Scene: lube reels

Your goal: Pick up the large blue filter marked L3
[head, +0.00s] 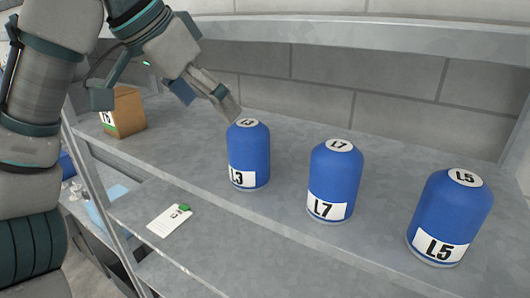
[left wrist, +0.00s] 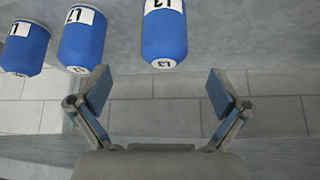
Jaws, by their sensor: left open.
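The blue L3 filter (head: 248,158) stands upright on the grey shelf in the head view, left of the other blue filters. Its top and front carry white L3 labels. In the left wrist view the L3 filter (left wrist: 164,32) shows upside down, beyond the fingertips and between their lines. My left gripper (head: 208,92) is above and just left of the filter's top, apart from it. In the left wrist view its two fingers (left wrist: 162,95) are spread wide with nothing between them. My right gripper is in neither view.
The L7 filter (head: 335,180) and L5 filter (head: 450,217) stand to the right on the same shelf (head: 285,215). A brown box (head: 125,113) stands at the left. An upper shelf (head: 380,33) runs above.

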